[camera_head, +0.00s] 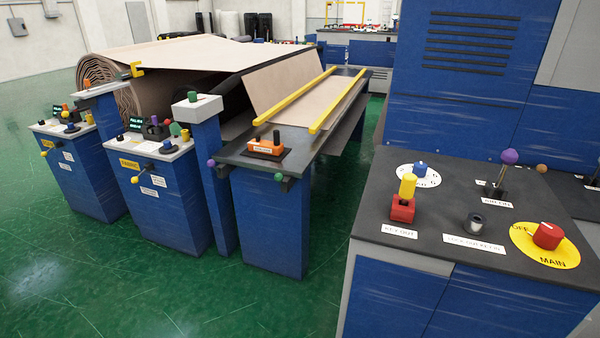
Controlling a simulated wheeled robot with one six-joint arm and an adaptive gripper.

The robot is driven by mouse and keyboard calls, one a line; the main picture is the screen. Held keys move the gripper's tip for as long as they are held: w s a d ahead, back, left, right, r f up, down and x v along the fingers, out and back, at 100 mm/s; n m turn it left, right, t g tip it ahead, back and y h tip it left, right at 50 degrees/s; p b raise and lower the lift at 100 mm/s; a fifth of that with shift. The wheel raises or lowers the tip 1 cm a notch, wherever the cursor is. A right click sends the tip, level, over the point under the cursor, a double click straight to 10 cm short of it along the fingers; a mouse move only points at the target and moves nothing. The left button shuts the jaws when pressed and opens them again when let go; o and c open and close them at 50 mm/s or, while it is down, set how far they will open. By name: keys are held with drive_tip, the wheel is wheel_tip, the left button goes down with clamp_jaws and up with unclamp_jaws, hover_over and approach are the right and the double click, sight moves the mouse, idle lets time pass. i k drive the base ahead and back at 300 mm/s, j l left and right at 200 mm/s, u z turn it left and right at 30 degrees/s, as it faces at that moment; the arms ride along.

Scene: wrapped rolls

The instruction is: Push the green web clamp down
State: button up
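No readable label marks a green web clamp, so I cannot tell which green part it is. A small green knob (278,177) sticks out at the front edge of the dark web table (235,150). Another green knob (192,96) sits on top of the blue post. Two yellow bars (295,95) lie along the web table over a tan sheet (280,82). My gripper is not in view.
A large tan roll (97,72) lies behind the blue consoles (160,190). A dark-topped cabinet (450,220) at right carries a red knob on a yellow MAIN disc (547,236) and a red-and-yellow key switch (404,205). Green floor (150,290) is clear in front.

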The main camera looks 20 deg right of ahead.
sight(279, 178)
drive_tip(key=i+j+z, duration=0.15)
drive_tip(key=j, duration=0.15)
drive_tip(key=i+j+z, duration=0.2)
drive_tip(key=j+z, duration=0.15)
drive_tip(key=j, duration=0.25)
drive_tip(key=i+j, duration=1.15)
drive_tip(key=i, duration=0.3)
drive_tip(key=i+j, duration=0.6)
drive_tip(key=i+j+u, duration=0.05)
drive_tip(key=i, duration=0.05)
